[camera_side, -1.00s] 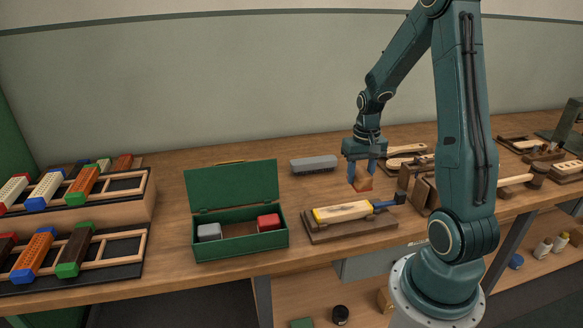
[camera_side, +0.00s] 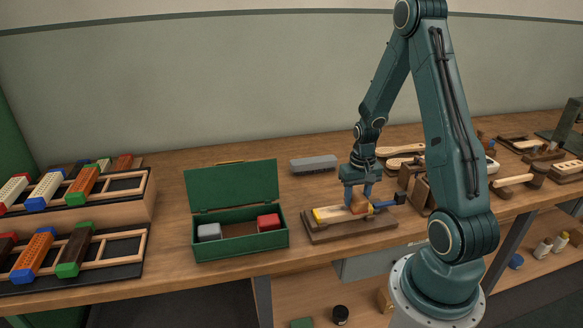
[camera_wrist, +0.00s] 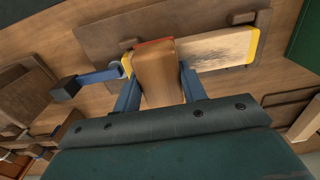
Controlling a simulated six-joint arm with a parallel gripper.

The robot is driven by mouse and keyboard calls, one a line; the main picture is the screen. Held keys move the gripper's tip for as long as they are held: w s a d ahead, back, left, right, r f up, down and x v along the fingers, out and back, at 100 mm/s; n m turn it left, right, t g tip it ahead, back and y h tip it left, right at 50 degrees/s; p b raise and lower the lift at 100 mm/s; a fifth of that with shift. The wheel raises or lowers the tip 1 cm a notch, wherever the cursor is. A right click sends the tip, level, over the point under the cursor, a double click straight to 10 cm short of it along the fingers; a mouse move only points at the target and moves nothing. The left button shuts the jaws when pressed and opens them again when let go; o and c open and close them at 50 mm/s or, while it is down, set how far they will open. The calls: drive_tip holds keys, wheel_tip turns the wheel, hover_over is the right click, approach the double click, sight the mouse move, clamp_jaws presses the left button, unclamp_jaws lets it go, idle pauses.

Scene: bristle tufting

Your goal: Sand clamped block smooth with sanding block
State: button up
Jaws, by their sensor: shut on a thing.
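The clamped block (camera_side: 328,214) is pale wood with yellow ends, lying on a brown wooden base board (camera_side: 318,236) with a blue-handled clamp (camera_side: 384,204) at its right end. In the wrist view the block (camera_wrist: 215,50) shows light, patchy wood to the right of the sanding block. My gripper (camera_side: 359,197) is shut on the brown sanding block (camera_wrist: 158,75), which has a reddish underside edge. The sanding block is over the right part of the clamped block in the side view. It looks to be at or just above the surface; contact is hard to tell.
An open green box (camera_side: 240,246) holding a grey block (camera_side: 209,232) and a red block (camera_side: 268,222) stands to the left. A grey bar (camera_side: 313,164) lies behind. Racks of coloured brushes stand far left. Wooden tools crowd the right.

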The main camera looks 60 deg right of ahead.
sight(319, 213)
drive_tip(key=shift+w+a, duration=0.6)
drive_tip(key=shift+w, duration=0.05)
drive_tip(key=shift+c, duration=0.3)
drive_tip(key=shift+w+a+f, duration=0.15)
drive_tip(key=shift+w+a, duration=3.25)
drive_tip(key=shift+a, duration=0.05)
drive_tip(key=shift+s+d, duration=3.95)
drive_tip(key=shift+s, duration=0.05)
drive_tip(key=shift+d, duration=0.15)
drive_tip(key=shift+r, duration=4.15)
drive_tip(key=shift+f, duration=0.25)
